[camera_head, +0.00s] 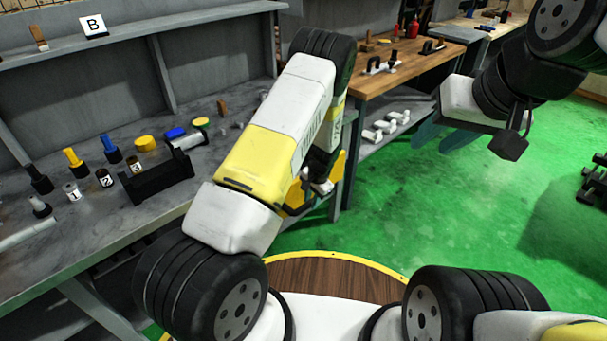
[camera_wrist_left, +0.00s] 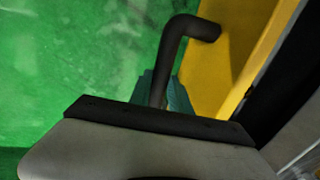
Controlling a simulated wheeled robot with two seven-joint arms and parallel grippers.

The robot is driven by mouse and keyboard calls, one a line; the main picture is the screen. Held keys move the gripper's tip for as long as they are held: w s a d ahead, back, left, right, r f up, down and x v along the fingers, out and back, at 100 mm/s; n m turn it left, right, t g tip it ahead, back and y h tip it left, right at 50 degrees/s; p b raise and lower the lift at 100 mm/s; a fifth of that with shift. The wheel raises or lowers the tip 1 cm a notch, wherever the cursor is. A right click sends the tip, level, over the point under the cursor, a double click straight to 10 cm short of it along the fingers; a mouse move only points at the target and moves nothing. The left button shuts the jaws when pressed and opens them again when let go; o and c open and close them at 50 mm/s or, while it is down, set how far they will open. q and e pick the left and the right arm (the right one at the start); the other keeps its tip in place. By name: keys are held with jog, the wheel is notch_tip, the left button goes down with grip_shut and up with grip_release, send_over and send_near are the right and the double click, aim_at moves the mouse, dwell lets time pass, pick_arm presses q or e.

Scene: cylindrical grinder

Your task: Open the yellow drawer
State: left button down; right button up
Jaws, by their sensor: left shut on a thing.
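The yellow drawer front (camera_wrist_left: 235,60) fills the upper right of the left wrist view. A dark bent handle (camera_wrist_left: 178,45) stands out from it. The teal fingers of my left gripper (camera_wrist_left: 160,92) are shut on the handle's lower part, partly hidden behind the gripper body. In the head view, yellow parts of the drawer (camera_head: 338,170) show below the workbench edge, largely hidden by my left arm. How far the drawer stands out cannot be told. My right gripper (camera_head: 443,136) hangs at the upper right, its teal fingers apart and empty.
The grey workbench (camera_head: 75,235) on the left carries several small tools, numbered pots and a black holder (camera_head: 158,182). A wooden-topped table (camera_head: 400,65) stands behind my left arm.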

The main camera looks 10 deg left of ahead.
pick_arm(q)
jog(key=s+d, duration=0.9)
jog(key=d, duration=0.3)
jog(key=shift+s+d, duration=0.15)
jog(key=shift+s, duration=0.1)
jog(key=c, duration=1.2)
grip_release()
jog(key=shift+c, duration=0.2)
notch_tip(320, 180, up, 8)
jog(key=s+d, duration=0.1)
jog(key=shift+f, duration=0.15)
